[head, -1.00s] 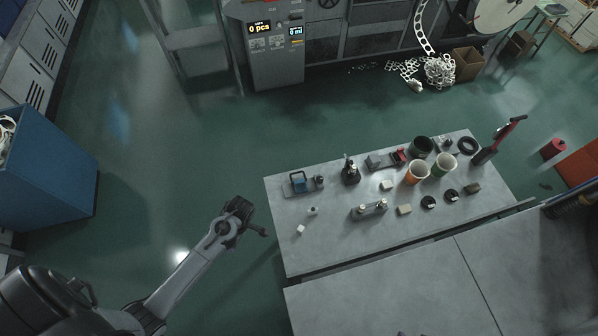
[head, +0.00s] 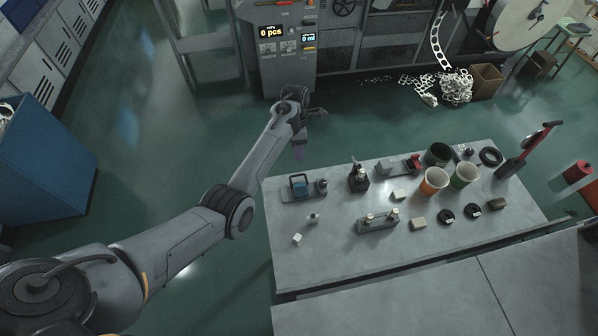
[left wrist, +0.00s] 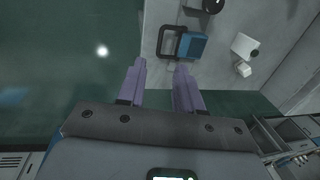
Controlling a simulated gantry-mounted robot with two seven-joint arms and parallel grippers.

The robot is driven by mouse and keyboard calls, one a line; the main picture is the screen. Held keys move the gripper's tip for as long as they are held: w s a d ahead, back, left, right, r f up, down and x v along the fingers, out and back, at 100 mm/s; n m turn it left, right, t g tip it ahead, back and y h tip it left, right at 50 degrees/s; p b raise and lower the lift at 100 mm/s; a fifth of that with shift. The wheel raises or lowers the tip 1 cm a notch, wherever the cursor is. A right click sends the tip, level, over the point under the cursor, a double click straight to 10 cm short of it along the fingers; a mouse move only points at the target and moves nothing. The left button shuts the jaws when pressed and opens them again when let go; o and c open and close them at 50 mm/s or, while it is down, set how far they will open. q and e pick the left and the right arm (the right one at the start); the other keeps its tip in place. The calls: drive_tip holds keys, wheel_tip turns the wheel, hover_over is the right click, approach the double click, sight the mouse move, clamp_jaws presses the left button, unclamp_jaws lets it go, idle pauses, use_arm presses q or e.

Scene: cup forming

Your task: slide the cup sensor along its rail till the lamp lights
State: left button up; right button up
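My left gripper (head: 302,138) hangs just off the table's back left corner in the head view. In the left wrist view its two purple fingers (left wrist: 160,70) are apart with nothing between them. A blue block with a dark loop handle (head: 299,184) sits on a grey plate at the table's left end, and it also shows just beyond the fingertips in the left wrist view (left wrist: 192,46). I cannot tell for certain whether this is the cup sensor on its rail. No lit lamp is discernible on it. My right gripper is not in view.
The grey table (head: 335,262) also holds a black tool (head: 358,178), a metal block with two knobs (head: 377,221), an orange cup (head: 433,181) and a green-and-white cup (head: 464,175). A machine with a lit display (head: 283,45) stands behind. Open floor lies left of the table.

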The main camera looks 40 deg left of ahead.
sight(300, 185)
use_arm(q)
drive_tip(key=f, duration=0.3)
drive_tip(key=d+f, duration=0.1)
drive_tip(key=f, duration=0.2)
drive_tip(key=s+f+b, duration=0.1)
drive_tip(key=f, duration=0.3)
drive_tip(key=shift+s+d, duration=0.1)
drive_tip(key=shift+d, duration=0.1)
drive_tip(key=shift+c, duration=0.5)
clamp_jaws()
idle(0.6)
